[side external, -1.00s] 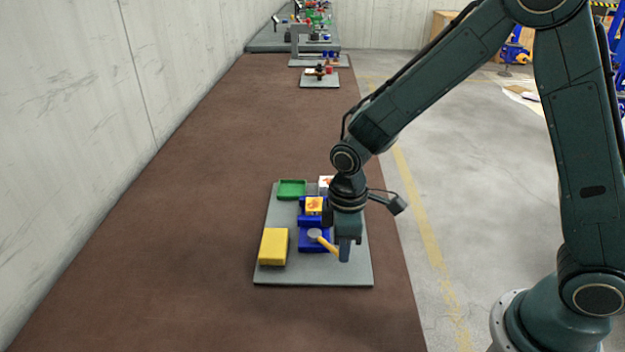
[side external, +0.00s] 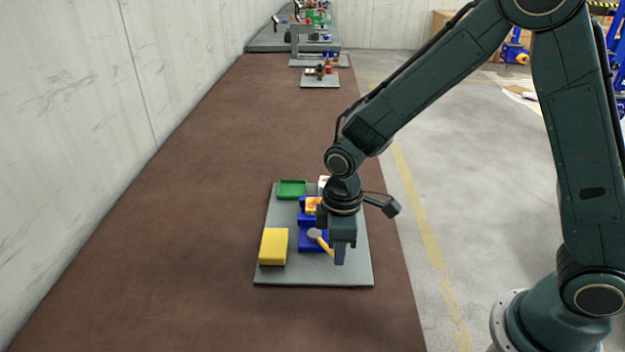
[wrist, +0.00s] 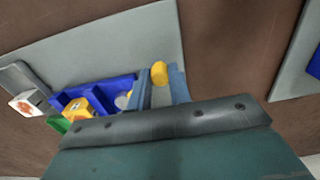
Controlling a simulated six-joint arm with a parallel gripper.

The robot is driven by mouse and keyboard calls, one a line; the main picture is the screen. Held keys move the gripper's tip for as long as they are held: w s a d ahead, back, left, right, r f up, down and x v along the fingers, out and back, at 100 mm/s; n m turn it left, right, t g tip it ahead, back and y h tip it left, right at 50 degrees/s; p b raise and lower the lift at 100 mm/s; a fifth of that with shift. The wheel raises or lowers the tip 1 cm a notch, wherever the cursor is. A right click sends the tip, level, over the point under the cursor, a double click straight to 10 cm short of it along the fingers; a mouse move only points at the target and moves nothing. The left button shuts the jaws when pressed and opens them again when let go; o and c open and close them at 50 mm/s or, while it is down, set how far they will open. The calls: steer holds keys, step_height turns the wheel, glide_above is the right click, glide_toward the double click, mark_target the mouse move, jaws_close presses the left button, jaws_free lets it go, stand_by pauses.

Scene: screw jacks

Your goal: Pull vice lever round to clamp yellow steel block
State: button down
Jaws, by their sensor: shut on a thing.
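The blue vice (side external: 312,243) is on a grey board, with a round grey hub on its top. A yellow-orange lever (side external: 323,243) runs from the hub towards the lower right. My gripper (side external: 339,255) is shut on the lever's outer end. In the wrist view the lever's yellow end (wrist: 159,72) shows between my two fingers (wrist: 160,90). A yellow block with an orange mark (side external: 312,204) sits at the vice's far part, partly hidden by my wrist. I cannot tell whether the jaws touch it.
A larger plain yellow block (side external: 273,246) stands left of the vice on the grey board (side external: 300,279). A green tray (side external: 292,189) is at the back left. A white block with an orange mark (wrist: 28,104) is beside the tray. The brown surface left of the board is clear.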

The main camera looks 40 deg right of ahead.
steer(key=c, duration=1.5)
jaws_free()
steer(key=shift+r, duration=0.1)
steer(key=shift+r, duration=3.35)
steer(key=shift+r, duration=0.15)
steer(key=shift+s+d+r, duration=0.1)
steer(key=shift+r, duration=0.1)
steer(key=s+d+r+m+t, duration=0.2)
steer(key=s+d+r+m, duration=0.1)
steer(key=s, duration=0.3)
steer(key=s+d+r+m+t, duration=0.1)
steer(key=s+d+r+m, duration=0.2)
steer(key=s+r, duration=0.3)
steer(key=s+d+r+m+t, duration=0.2)
steer(key=s+d+r+m, duration=0.1)
steer(key=s, duration=0.3)
steer(key=shift+d+r+t, duration=0.3)
steer(key=shift+d+r, duration=0.6)
